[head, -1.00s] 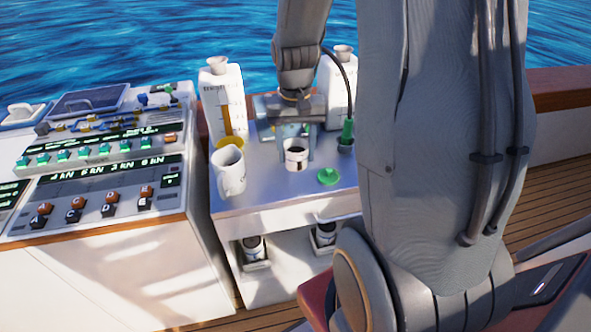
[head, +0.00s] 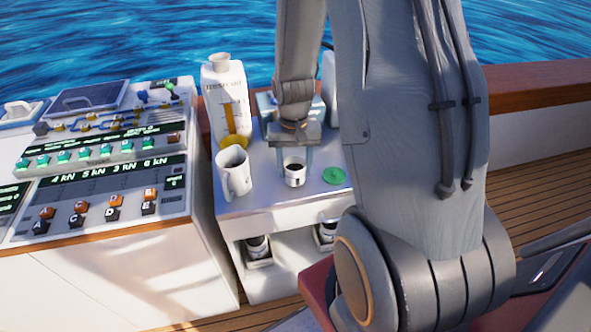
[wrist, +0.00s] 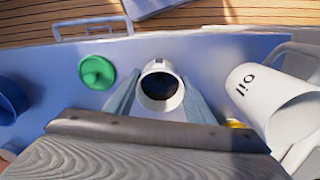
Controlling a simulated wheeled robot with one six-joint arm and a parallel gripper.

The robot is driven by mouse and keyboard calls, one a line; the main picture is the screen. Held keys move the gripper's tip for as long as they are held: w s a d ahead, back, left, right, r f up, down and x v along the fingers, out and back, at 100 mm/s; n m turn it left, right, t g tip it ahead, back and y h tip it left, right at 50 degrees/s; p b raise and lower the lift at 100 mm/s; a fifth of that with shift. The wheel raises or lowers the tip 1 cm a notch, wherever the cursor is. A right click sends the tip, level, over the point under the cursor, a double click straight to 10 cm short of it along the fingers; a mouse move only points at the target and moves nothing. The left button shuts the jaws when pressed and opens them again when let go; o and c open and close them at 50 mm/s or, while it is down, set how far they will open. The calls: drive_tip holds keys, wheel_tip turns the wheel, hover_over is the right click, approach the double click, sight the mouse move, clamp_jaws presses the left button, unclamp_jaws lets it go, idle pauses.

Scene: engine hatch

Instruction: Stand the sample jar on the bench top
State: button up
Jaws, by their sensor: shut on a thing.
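The sample jar (head: 294,174) is a small white open pot with a dark band and dark contents. My gripper (head: 295,163) points down and is shut on it, one finger on each side. In the wrist view the jar (wrist: 161,88) sits upright between the fingers, its dark inside showing. It is over the front part of the bench top (head: 290,205); whether its base touches the surface I cannot tell. A green lid (head: 335,176) lies on the bench to the right of the jar.
A white mug (head: 234,173), marked "oil" in the wrist view (wrist: 265,98), stands left of the jar. A tall white bottle (head: 224,95) and a yellow item (head: 233,143) are behind it. A control console (head: 100,180) adjoins at left. Cups sit on the lower shelf.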

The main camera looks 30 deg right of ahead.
drive_tip(key=shift+f, duration=0.55)
drive_tip(key=shift+f, duration=0.15)
drive_tip(key=o, duration=1.3)
wheel_tip(320, 180, up, 12)
drive_tip(key=b, duration=0.2)
drive_tip(key=s+a+n, duration=0.1)
drive_tip(key=s+a, duration=0.1)
drive_tip(key=a, duration=0.1)
drive_tip(key=s+a+n, duration=0.2)
drive_tip(key=s+a, duration=0.1)
drive_tip(key=a, duration=0.1)
drive_tip(key=s+a+n+t, duration=0.1)
drive_tip(key=s+a+n, duration=0.1)
drive_tip(key=s+a, duration=0.1)
drive_tip(key=shift+a+r, duration=0.25)
drive_tip(key=shift+a, duration=0.45)
